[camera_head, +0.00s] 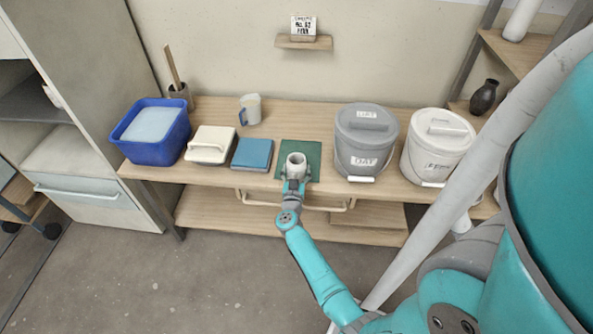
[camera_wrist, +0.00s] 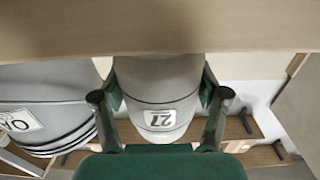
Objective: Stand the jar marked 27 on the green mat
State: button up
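The jar marked 27 is a small light grey pot (camera_head: 296,161). In the head view it is upright over the green mat (camera_head: 314,153) on the bench. In the wrist view its label 27 (camera_wrist: 160,118) shows between the fingers. My gripper (camera_head: 294,179) is at the jar's near side. In the wrist view the fingers of my gripper (camera_wrist: 161,78) lie against both sides of the jar, shut on it. The jar's base is hidden, so I cannot tell whether it touches the mat.
A grey bucket marked OAT (camera_head: 365,140) stands just right of the mat, and a white bucket (camera_head: 437,145) stands beyond it. A blue box (camera_head: 252,154), a cream box (camera_head: 210,146) and a blue tub (camera_head: 152,131) are to the left. A mug (camera_head: 250,109) stands behind.

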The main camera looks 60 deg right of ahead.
jog(key=c, duration=0.8)
notch_tip(320, 180, up, 10)
jog(key=shift+c, duration=0.2)
jog(key=w+a+n+t+y, duration=0.25)
jog(key=w+a, duration=0.35)
jog(key=a, duration=0.5)
jog(key=w+a+n+t+y, duration=0.2)
jog(key=w+a+n+t, duration=0.15)
jog(key=w+a, duration=0.45)
jog(key=a+n+t+y, duration=0.4)
jog(key=a+y, duration=0.3)
jog(key=a, duration=1.8)
jog(key=s+f+n+t+y, duration=0.1)
jog(key=s+f+n+y, duration=0.2)
jog(key=f, duration=1.4)
jog(key=s+y, duration=0.2)
jog(key=s, duration=0.2)
jog(key=shift+a, duration=0.25)
